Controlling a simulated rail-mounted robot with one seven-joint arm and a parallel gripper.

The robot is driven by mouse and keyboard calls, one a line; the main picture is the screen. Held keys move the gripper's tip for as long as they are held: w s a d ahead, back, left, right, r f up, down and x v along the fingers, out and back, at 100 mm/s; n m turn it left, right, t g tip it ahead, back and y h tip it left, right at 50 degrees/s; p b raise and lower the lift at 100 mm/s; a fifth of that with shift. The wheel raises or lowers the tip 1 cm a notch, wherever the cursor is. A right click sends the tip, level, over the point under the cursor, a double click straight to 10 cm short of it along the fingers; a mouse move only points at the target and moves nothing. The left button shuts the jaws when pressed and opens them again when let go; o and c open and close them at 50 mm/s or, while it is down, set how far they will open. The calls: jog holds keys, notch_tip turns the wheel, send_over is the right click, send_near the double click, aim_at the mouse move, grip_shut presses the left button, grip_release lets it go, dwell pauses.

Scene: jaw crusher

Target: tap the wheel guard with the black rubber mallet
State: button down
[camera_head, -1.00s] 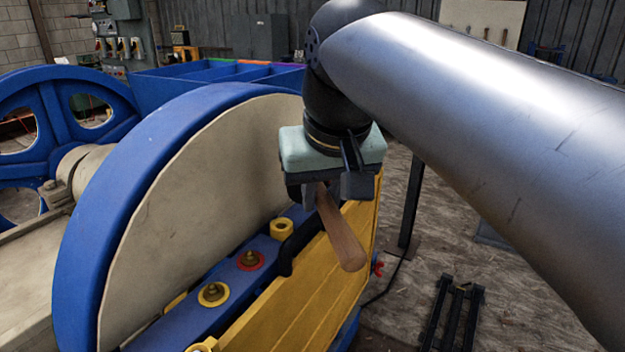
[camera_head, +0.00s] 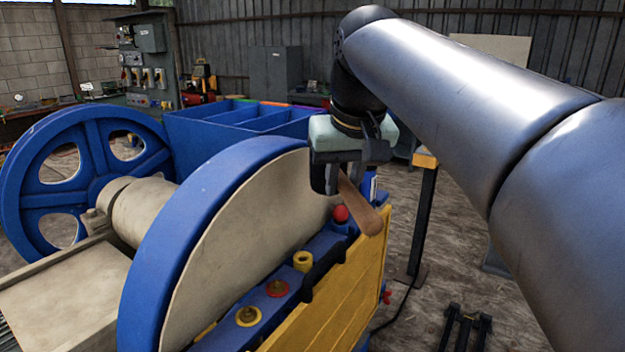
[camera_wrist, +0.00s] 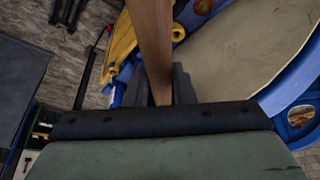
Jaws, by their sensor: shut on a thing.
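My gripper (camera_head: 338,178) is shut on the wooden handle (camera_head: 362,207) of the mallet, above the yellow side of the crusher. The handle slants down to the right, toward the camera. The black rubber head cannot be made out in the head view. The wrist view also shows the handle (camera_wrist: 151,45) running up from between the jaws. The wheel guard, a blue rim (camera_head: 165,240) with a beige face (camera_head: 240,240), stands left of my gripper. My gripper is near its upper right end; I cannot tell whether anything touches it.
A blue spoked wheel (camera_head: 92,165) stands at the left. A blue divided bin (camera_head: 195,135) is behind the guard. A red button (camera_head: 340,213) and yellow fittings (camera_head: 248,316) sit along the crusher's side. A yellow-topped post (camera_head: 425,200) stands right of my gripper.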

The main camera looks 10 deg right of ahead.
notch_tip(320, 180, down, 16)
jog(key=b, duration=1.3)
notch_tip(320, 180, up, 6)
jog(key=p, duration=0.5)
